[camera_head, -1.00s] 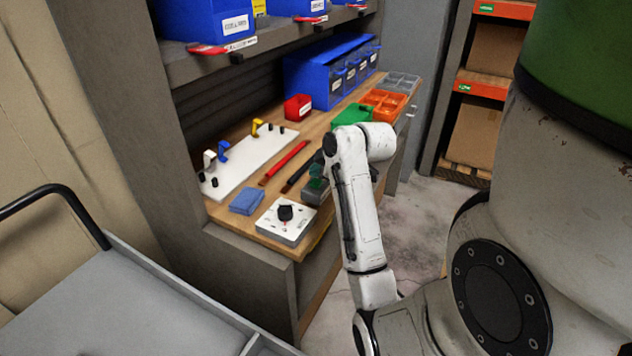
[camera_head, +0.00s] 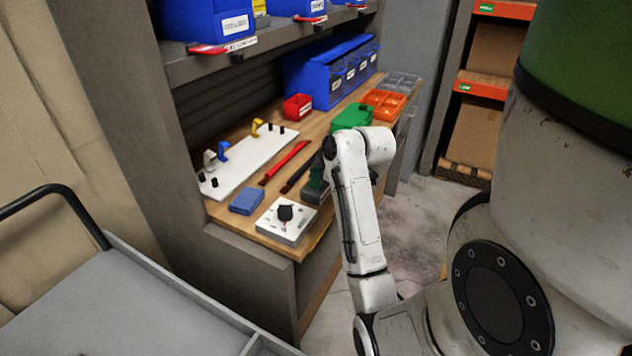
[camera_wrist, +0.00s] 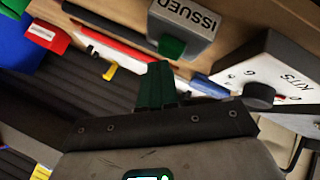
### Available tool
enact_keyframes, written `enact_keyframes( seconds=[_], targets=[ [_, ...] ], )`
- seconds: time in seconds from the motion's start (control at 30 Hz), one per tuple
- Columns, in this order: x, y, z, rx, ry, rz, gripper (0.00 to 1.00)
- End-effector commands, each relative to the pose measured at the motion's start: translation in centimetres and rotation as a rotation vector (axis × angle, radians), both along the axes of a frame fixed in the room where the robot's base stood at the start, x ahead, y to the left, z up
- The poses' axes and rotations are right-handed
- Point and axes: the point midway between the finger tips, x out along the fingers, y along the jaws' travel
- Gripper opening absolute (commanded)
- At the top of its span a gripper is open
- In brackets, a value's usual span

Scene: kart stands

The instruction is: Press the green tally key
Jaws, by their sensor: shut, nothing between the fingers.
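The tally counter is a grey box (camera_wrist: 187,22) labelled "ISSUED" in the wrist view, with a green key (camera_wrist: 171,47) on its near side. My gripper (camera_wrist: 155,68) has dark green fingers, shut together with nothing between them. The fingertips point at the key and lie just below it in the picture; I cannot tell whether they touch. In the head view the grey box (camera_head: 316,196) sits on the wooden bench beside my forearm, and its key and my fingertips are hard to tell apart there.
A white box (camera_head: 287,226) marked "KITS" with a black knob (camera_wrist: 259,94) stands close by. A red bar (camera_head: 285,163), a blue block (camera_head: 247,201) and a white board with hooks (camera_head: 240,170) lie on the bench. A green bin (camera_head: 351,117) stands behind.

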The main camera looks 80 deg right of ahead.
Motion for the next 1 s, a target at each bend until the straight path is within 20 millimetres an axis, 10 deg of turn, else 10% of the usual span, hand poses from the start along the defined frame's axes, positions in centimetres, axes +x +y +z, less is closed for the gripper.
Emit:
enact_keyframes(
  seconds=[1.0],
  targets=[
    [-0.01,0.00,-0.79,0.001,0.000,-0.001,0.00]
  ],
)
